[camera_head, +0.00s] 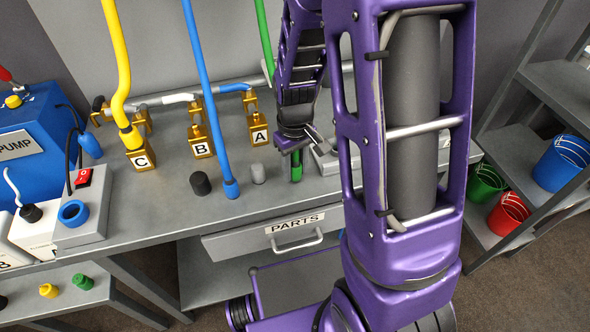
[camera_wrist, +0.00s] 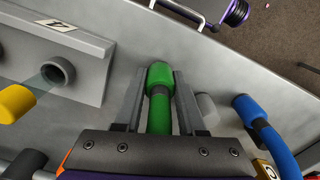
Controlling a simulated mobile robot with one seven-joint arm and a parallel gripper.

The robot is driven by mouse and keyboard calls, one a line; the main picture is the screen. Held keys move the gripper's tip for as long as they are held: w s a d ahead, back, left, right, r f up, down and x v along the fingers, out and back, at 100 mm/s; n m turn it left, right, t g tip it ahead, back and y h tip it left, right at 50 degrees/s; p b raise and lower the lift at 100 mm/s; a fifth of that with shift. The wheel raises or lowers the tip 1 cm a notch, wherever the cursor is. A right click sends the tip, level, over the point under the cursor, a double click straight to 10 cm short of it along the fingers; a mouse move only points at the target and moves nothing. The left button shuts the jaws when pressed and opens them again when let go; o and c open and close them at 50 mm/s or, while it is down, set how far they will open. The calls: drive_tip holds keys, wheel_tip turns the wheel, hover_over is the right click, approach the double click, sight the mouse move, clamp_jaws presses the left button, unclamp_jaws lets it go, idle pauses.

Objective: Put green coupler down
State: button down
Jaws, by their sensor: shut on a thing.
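The green coupler (camera_head: 296,167) is the end piece of the green hose (camera_head: 265,35). It hangs upright under my gripper (camera_head: 295,150), over the grey workbench (camera_head: 180,220) near its front edge. In the wrist view the green coupler (camera_wrist: 160,75) sits between the two grey fingers of my gripper (camera_wrist: 158,85), which are shut on it. I cannot tell whether its lower end touches the bench top.
A light grey cylinder (camera_head: 258,173), a blue hose end (camera_head: 231,189) and a black cylinder (camera_head: 200,183) stand left of it. Brass block A (camera_head: 258,130) is behind. A grey socket block (camera_wrist: 80,60) and a yellow hose end (camera_wrist: 16,102) show in the wrist view.

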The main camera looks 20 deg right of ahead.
sight(294, 158)
drive_tip(key=shift+f, duration=0.4)
drive_tip(key=shift+f, duration=0.25)
drive_tip(key=c, duration=0.5)
unclamp_jaws()
drive_tip(key=shift+r, duration=0.1)
drive_tip(key=shift+r, duration=0.15)
wheel_tip(294, 158, up, 12)
drive_tip(key=shift+r+p, duration=0.1)
drive_tip(key=shift+p, duration=0.65)
drive_tip(key=shift+w, duration=0.1)
